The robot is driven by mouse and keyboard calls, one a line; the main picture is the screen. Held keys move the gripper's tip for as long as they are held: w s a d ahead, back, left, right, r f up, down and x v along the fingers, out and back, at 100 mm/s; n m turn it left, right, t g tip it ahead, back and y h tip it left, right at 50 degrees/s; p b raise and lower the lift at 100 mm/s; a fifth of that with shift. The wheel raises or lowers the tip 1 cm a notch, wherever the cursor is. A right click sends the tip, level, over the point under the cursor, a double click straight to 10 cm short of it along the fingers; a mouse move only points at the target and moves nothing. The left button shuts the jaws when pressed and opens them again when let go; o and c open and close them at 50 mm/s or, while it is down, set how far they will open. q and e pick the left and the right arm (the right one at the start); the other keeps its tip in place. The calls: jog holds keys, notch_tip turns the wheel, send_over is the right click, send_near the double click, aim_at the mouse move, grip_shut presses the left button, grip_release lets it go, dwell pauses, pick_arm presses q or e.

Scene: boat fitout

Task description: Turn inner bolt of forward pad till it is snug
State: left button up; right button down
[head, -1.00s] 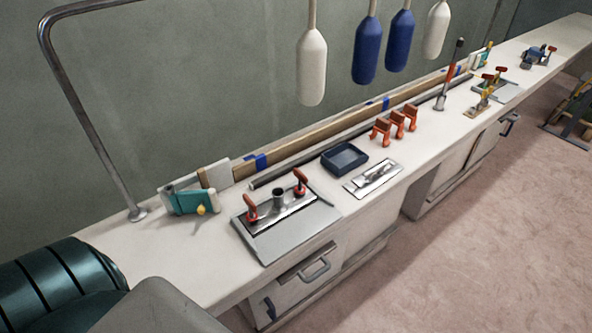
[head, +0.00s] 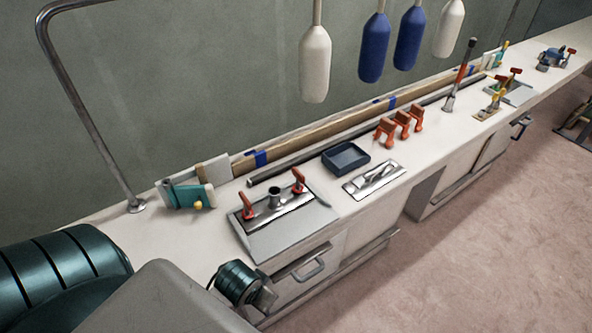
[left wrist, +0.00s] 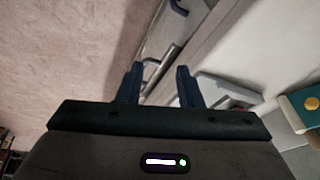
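On the bench in the head view, a near pad (head: 287,235) has a metal plate with an upright socket (head: 274,197). Red-handled bolts stand at its left end (head: 248,206) and right end (head: 298,181). A similar far pad (head: 517,93) with red handles sits farther along the bench. I cannot tell which pad is the forward one, nor how tight any bolt is. My left gripper (left wrist: 158,74) is open and empty in the left wrist view, with cabinet fronts beyond its fingers. Its fingers do not show in the head view. My right gripper is out of view.
A teal block with a yellow knob (head: 190,197) sits left of the near pad. A blue tray (head: 345,158), a metal plate (head: 374,181) and orange clamps (head: 402,123) stand to the right. A steel rail (head: 90,110) rises at left.

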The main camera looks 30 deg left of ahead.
pick_arm(q)
jog(key=w+a+n, duration=0.2)
jog(key=w, duration=0.5)
jog(key=w+a+n+g, duration=0.1)
jog(key=w+a+n, duration=0.1)
jog(key=w, duration=0.6)
jog(key=w+a+n, duration=0.2)
jog(key=w+a, duration=0.1)
jog(key=w, duration=0.5)
jog(key=shift+w+a+r+n+g, duration=0.15)
jog(key=shift+w+r+n+g, duration=0.15)
jog(key=shift+n, duration=0.1)
jog(key=w+a+r+n, duration=0.3)
jog(key=w+a, duration=0.1)
jog(key=w, duration=0.4)
jog(key=n+g, duration=0.2)
jog(key=n, duration=0.2)
send_near(296, 169)
jog(key=shift+h, duration=0.4)
jog(key=f, duration=0.3)
jog(key=f+p, duration=0.1)
jog(key=f, duration=0.1)
jog(key=f+p, duration=0.1)
jog(key=f, duration=0.2)
jog(key=shift+s+a+f, duration=0.15)
jog(key=shift+a+f, duration=0.2)
jog(key=shift+a, duration=0.05)
jog(key=shift+f, duration=0.7)
